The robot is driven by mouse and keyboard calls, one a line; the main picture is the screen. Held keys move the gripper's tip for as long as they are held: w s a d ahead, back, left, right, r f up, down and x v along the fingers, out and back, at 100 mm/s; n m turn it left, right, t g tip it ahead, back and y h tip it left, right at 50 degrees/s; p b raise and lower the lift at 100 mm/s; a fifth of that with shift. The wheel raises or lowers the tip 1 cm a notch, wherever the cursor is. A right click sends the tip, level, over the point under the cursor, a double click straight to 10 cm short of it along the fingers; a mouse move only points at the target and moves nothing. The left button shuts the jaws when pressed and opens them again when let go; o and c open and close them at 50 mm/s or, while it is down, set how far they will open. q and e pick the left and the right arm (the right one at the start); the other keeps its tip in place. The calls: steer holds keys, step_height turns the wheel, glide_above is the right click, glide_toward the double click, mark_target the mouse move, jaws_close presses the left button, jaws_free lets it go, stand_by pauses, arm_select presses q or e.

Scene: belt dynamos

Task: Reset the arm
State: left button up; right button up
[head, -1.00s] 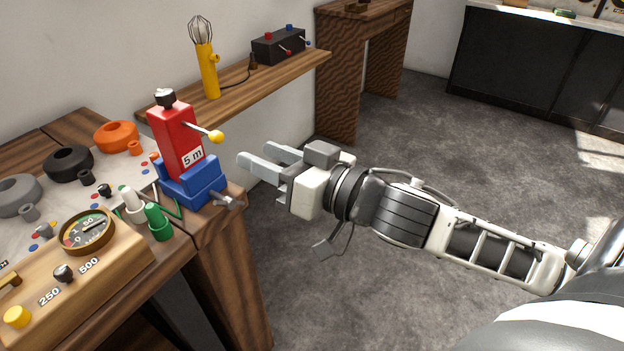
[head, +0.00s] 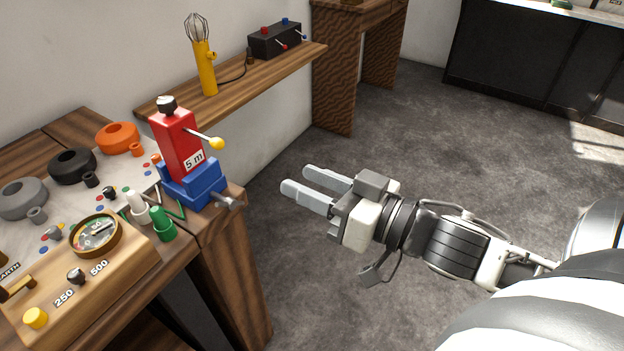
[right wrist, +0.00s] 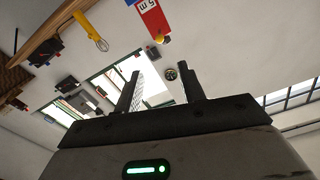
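My right gripper (head: 312,188) is in the air over the grey floor, to the right of the workbench and clear of it. Its two fingers are apart with nothing between them. In the right wrist view the same two fingers (right wrist: 160,90) stand apart and empty. The red block marked "5 m" (head: 178,140) stands upright in a blue base (head: 195,186) at the bench corner. A lever with a yellow knob (head: 215,143) sticks out of the red block. My left gripper is not in view.
The wooden workbench (head: 215,232) holds a gauge (head: 96,234), coloured rings and green and white plugs. A wall shelf (head: 235,82) carries a yellow whisk-like tool (head: 206,68) and a black box (head: 275,40). The floor (head: 400,130) around my right gripper is free.

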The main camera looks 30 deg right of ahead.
steer(key=shift+f, duration=0.1)
step_height(320, 180, down, 10)
steer(key=d+m+g+h, duration=0.1)
steer(key=d+h, duration=0.1)
steer(key=h, duration=0.2)
steer(key=s+a+f+g, duration=0.2)
steer(key=a+f, duration=0.2)
steer(key=f, duration=0.5)
steer(key=s+a+f+n+g+h, duration=0.1)
steer(key=s+a+f+g, duration=0.2)
steer(key=f, duration=0.6)
steer(key=shift+s+a+f+n, duration=0.15)
steer(key=shift+s+a+n, duration=0.05)
steer(key=shift+a+n, duration=0.15)
